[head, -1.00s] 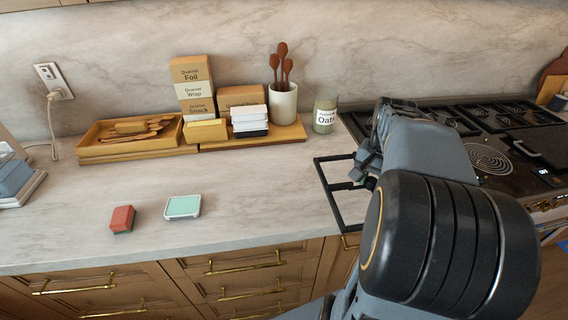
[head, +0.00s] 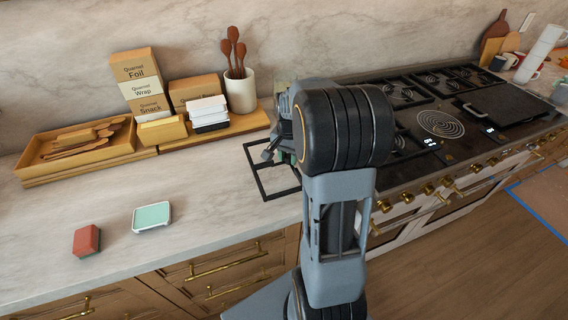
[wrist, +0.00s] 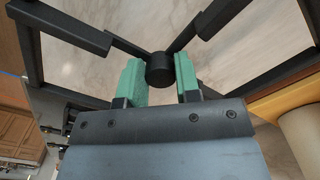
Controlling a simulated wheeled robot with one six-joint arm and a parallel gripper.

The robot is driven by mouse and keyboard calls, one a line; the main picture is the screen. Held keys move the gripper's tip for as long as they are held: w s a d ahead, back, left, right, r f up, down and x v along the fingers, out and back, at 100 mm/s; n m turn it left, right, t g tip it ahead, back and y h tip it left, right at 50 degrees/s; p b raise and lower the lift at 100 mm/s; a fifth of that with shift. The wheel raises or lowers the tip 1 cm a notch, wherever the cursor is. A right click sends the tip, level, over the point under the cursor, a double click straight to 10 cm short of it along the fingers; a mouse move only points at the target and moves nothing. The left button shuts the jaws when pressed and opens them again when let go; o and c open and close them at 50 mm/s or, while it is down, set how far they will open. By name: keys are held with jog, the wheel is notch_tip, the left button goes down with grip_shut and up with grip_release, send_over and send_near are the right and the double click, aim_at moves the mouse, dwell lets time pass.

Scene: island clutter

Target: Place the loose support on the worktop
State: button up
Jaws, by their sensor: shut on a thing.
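The loose support is a black open metal frame (head: 262,172) with bars running to a round hub. In the head view it is over the marble worktop (head: 190,188), just left of the cooktop. My gripper (wrist: 159,75) has its green-padded fingers on both sides of the black hub (wrist: 160,70), shut on it. In the head view my arm hides most of the gripper and the frame's right part. Marble shows through the frame in the wrist view; I cannot tell whether the frame touches it.
The cooktop (head: 470,140) is right of my arm. A wooden tray (head: 30,160), boxes (head: 140,80) and a utensil crock (head: 240,92) line the back wall. A red block (head: 87,240) and a mint-topped dish (head: 152,217) lie at front left. Marble between is clear.

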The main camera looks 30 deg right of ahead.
aim_at(285, 171)
jog(key=shift+w+a+f, duration=0.2)
jog(key=shift+w+f, duration=0.25)
jog(key=shift+f, duration=0.1)
jog(key=shift+w+a+f, duration=0.1)
jog(key=shift+w+f, duration=0.05)
jog(key=shift+f, duration=0.75)
jog(key=shift+w+f, duration=0.1)
jog(key=shift+f, duration=0.8)
jog(key=shift+f, duration=0.15)
jog(key=o, duration=1)
notch_tip(285, 171, up, 11)
jog(key=s+a+r+n+t, duration=0.2)
jog(key=s+a+n+t, duration=0.2)
jog(key=s+a+n, duration=0.7)
jog(key=s+a, duration=0.3)
jog(key=a, duration=0.1)
jog(key=shift+a+n, duration=0.15)
jog(key=shift+n, duration=0.15)
